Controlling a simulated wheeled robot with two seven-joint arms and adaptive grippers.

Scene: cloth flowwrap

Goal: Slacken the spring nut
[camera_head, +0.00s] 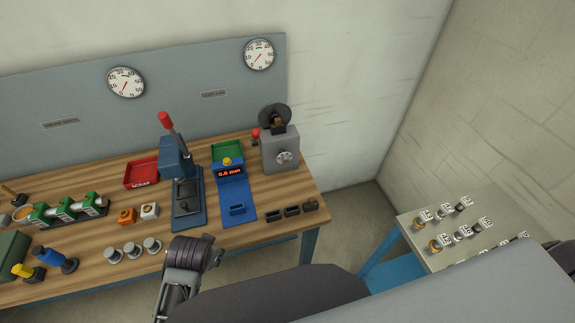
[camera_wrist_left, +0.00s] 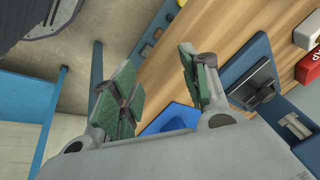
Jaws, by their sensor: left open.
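I cannot pick out a spring nut for certain in these views. A grey box-shaped machine (camera_head: 280,150) stands at the right end of the bench, with a pale round knob (camera_head: 284,157) on its front and a dark wheel (camera_head: 275,117) on top. My left gripper (camera_wrist_left: 160,72) is open and empty, its green-padded fingers apart. In the head view its arm ends low at the bench's front edge, well short of the grey machine, and the fingertips are not clear there. My right gripper is not in view.
A blue lever press (camera_head: 178,170) with a red handle stands mid-bench, beside a blue gauge stand (camera_head: 236,195) with a red readout. A red scrap tray (camera_head: 141,173) sits behind. Small dark blocks (camera_head: 292,211) line the front right edge. A side table (camera_head: 430,262) holds several tagged parts.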

